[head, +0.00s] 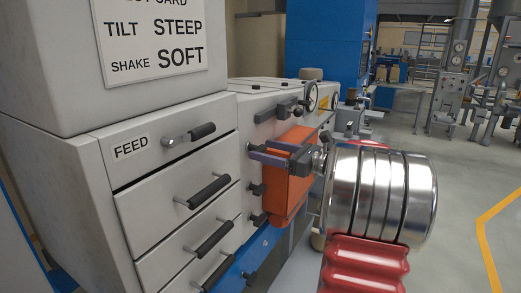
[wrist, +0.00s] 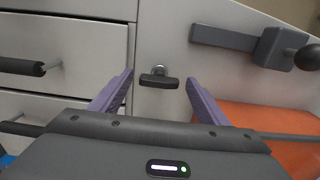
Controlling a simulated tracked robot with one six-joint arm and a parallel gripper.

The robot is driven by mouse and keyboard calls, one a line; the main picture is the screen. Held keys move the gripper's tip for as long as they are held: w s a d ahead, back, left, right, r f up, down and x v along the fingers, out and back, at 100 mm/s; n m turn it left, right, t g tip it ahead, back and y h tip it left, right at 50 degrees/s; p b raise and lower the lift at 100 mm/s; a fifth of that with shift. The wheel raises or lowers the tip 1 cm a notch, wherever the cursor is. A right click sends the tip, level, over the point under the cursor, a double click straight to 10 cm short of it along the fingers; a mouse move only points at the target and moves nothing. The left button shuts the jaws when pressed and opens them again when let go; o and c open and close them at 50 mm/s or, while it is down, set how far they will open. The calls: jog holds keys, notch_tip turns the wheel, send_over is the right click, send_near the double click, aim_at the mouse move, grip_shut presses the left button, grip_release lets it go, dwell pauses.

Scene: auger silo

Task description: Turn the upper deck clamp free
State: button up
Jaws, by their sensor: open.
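A black T-shaped clamp handle (wrist: 158,81) on a short metal stem stands on the pale machine face in the wrist view, its bar lying roughly level. My gripper (wrist: 159,84) is open, with one purple finger on each side of the handle and visible gaps to both. In the head view my gripper (head: 254,152) reaches left to the machine face, over the orange panel. The clamp handle there is a small dark shape by the fingertips, partly hidden. Two similar dark clamps, a middle one (head: 257,189) and a lower one (head: 258,220), sit below it.
A grey bar latch (wrist: 225,38) with a ball-ended lever is above right of the clamp. Drawers with black handles (head: 209,190) stand to the left. An orange panel (head: 285,205) is close beneath my gripper. Open floor (head: 455,200) lies to the right.

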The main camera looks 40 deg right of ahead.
aim_at(257, 149)
jog(key=shift+x, duration=1.35)
jog(key=shift+c, duration=0.2)
